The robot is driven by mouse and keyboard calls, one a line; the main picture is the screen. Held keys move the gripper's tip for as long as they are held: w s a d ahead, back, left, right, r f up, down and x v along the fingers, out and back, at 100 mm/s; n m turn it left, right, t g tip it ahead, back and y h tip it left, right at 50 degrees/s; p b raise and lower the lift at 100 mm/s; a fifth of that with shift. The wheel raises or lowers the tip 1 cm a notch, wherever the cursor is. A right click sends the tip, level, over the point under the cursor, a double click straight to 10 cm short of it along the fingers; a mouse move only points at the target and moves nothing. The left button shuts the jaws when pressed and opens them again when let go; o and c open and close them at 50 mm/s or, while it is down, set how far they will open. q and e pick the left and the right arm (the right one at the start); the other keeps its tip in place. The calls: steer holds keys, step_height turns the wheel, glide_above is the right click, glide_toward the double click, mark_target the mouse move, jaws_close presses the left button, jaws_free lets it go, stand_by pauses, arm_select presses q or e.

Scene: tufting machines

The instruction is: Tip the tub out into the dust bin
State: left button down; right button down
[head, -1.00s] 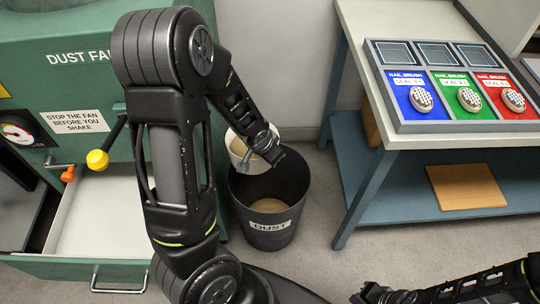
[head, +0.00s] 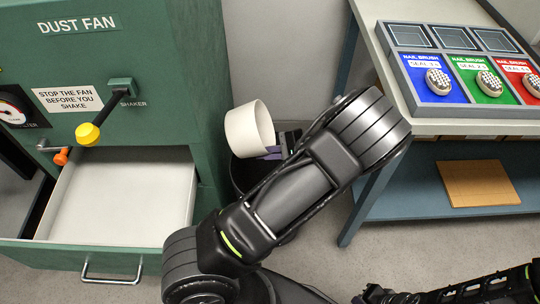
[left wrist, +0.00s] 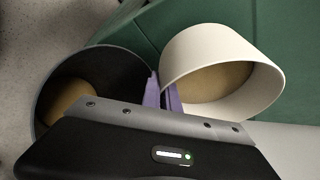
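The white tub (head: 249,128) is in the head view beside the dust fan cabinet, above the left side of the dust bin (head: 238,178). It looks tilted there. My left gripper (left wrist: 160,92) has its purple fingers closed on the tub's wall. In the left wrist view, the tub (left wrist: 190,58) holds brown dust, and the dark bin (left wrist: 52,82) beside it also has brown dust inside. My left arm hides most of the bin in the head view. Part of my right arm shows at the bottom right, its fingers unclear.
The green dust fan cabinet (head: 200,70) stands at left with a shaker handle (head: 88,134) and an open white drawer (head: 120,200). At right is a blue-framed bench (head: 400,118) with a nail brush tray (head: 455,107). Grey floor lies between.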

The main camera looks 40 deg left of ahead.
mark_target(253, 155)
arm_select(q)
steer(key=y+b, duration=0.1)
steer(key=s+a+f+m+g+y+b, duration=0.1)
steer(key=y, duration=0.1)
steer(key=a+g+y+b, duration=0.1)
steer(key=y+b, duration=0.1)
steer(key=shift+s+f+m, duration=0.15)
steer(key=shift+s+m, duration=0.1)
steer(key=shift+m, duration=0.05)
steer(key=shift+s+a+r+m+g+y+b, duration=0.35)
steer(key=shift+g+y+b, duration=0.15)
steer(key=shift+y+b, duration=0.3)
steer(key=shift+a+r+y, duration=0.15)
steer(key=shift+r+y, duration=0.05)
steer(key=shift+y, duration=0.3)
steer(key=shift+s+a, duration=0.1)
stand_by(1.1)
